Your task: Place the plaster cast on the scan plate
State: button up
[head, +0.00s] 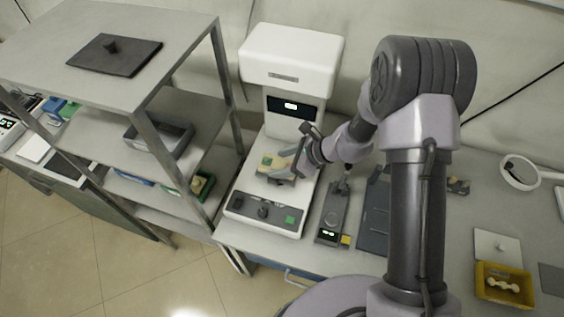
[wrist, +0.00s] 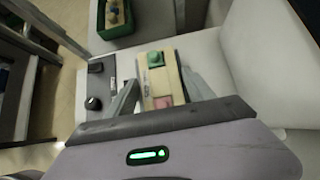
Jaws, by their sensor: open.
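A tan block with a green patch and a pink patch (head: 268,163), which I take to be the plaster cast, is on or just above the plate area of the white scanner (head: 250,187). In the wrist view the block (wrist: 157,78) lies between the two fingers of my gripper (wrist: 160,90). My gripper (head: 284,172) is open, with one finger on each side of the block. Whether the fingers touch it is unclear. The scan plate itself is mostly hidden under the block and gripper.
The scanner's white head (head: 292,58) and column stand behind my gripper. A grey shelf rack (head: 180,75) is close on the left, holding a green tray (head: 208,192). A small grey device (head: 333,212) and a yellow tray (head: 482,293) with a pale piece lie to the right.

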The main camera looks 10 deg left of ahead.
jog(key=p+v, duration=0.3)
jog(key=v, duration=0.9)
jog(key=s+d+r+n+h, duration=0.1)
jog(key=s+r+n, duration=0.15)
jog(key=r, duration=0.35)
jog(key=s+r+n+h, duration=0.1)
jog(key=r+n, duration=0.2)
jog(key=r, duration=0.3)
jog(key=s+d+r+n+t+h, duration=0.2)
jog(key=s+d+r+n, duration=0.2)
jog(key=s, duration=0.4)
jog(key=s+d+r+n+t+h, duration=0.2)
jog(key=s+d+r+n, duration=0.3)
jog(key=s+r, duration=0.3)
jog(key=shift+s+r+n+t+h, duration=0.25)
jog(key=shift+r+n+t+h, duration=0.1)
jog(key=shift+r+h, duration=0.2)
jog(key=shift+d, duration=0.1)
